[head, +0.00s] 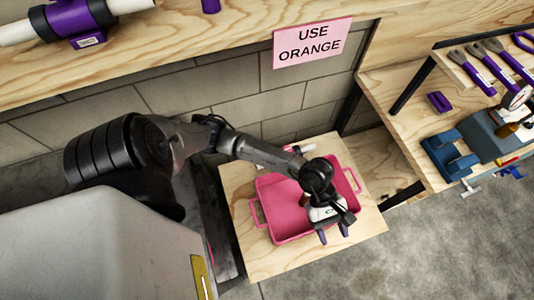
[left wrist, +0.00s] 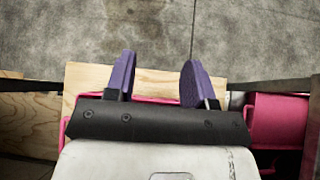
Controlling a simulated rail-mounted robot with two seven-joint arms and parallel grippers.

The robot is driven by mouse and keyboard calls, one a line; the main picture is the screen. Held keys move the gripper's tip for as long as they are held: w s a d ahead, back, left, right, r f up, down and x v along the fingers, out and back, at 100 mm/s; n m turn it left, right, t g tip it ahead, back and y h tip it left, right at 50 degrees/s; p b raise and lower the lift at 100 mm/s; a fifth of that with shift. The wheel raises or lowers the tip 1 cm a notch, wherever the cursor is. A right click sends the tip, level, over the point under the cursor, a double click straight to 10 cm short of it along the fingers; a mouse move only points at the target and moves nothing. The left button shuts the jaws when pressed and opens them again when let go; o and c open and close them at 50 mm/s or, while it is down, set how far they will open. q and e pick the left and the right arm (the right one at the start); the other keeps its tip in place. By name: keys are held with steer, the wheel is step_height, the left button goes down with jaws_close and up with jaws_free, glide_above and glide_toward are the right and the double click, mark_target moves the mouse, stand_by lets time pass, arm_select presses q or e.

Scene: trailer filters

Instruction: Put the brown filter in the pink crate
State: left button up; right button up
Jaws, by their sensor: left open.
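The pink crate (head: 286,225) sits on a plywood board in the head view. I cannot clearly identify the brown filter. A small brownish patch shows beside the gripper inside the crate, but the wrist hides most of it. My right gripper is not in view.
A pink "USE ORANGE" sign (head: 312,42) hangs above the crate. A shelf with a purple-and-white pipe unit (head: 78,20) is upper left. The right bench holds a blue holder (head: 449,156) and several purple-handled tools. Concrete floor lies in front.

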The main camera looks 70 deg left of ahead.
arm_select(q)
step_height(320, 180, up, 12)
steer(key=w+d+n+t+h, duration=0.25)
steer(key=n+t+h, duration=0.55)
steer(key=n, duration=0.5)
steer(key=w+a+r+n+t+y, duration=0.1)
steer(key=a+n+t+y, duration=0.45)
steer(key=n, duration=0.45)
steer(key=w+a+n+t+y, duration=0.2)
steer(key=a+n+t+y, duration=0.2)
steer(key=n+t+y, duration=0.45)
steer(key=s+a+f+n+g+y, duration=0.2)
steer(key=a+f+n+g+y, duration=0.4)
steer(key=n, duration=0.6)
steer(key=s+f+n+g, duration=0.4)
steer(key=s+f+g, duration=0.2)
steer(key=s, duration=0.2)
steer(key=s+f+n+g+h, duration=0.1)
steer(key=s+f+n+g, duration=0.4)
steer(key=s, duration=0.4)
steer(key=shift+s+a+f+g, duration=0.25)
steer(key=shift+f+g, duration=0.5)
steer(key=shift+g, duration=0.35)
steer(key=shift+c, duration=0.2)
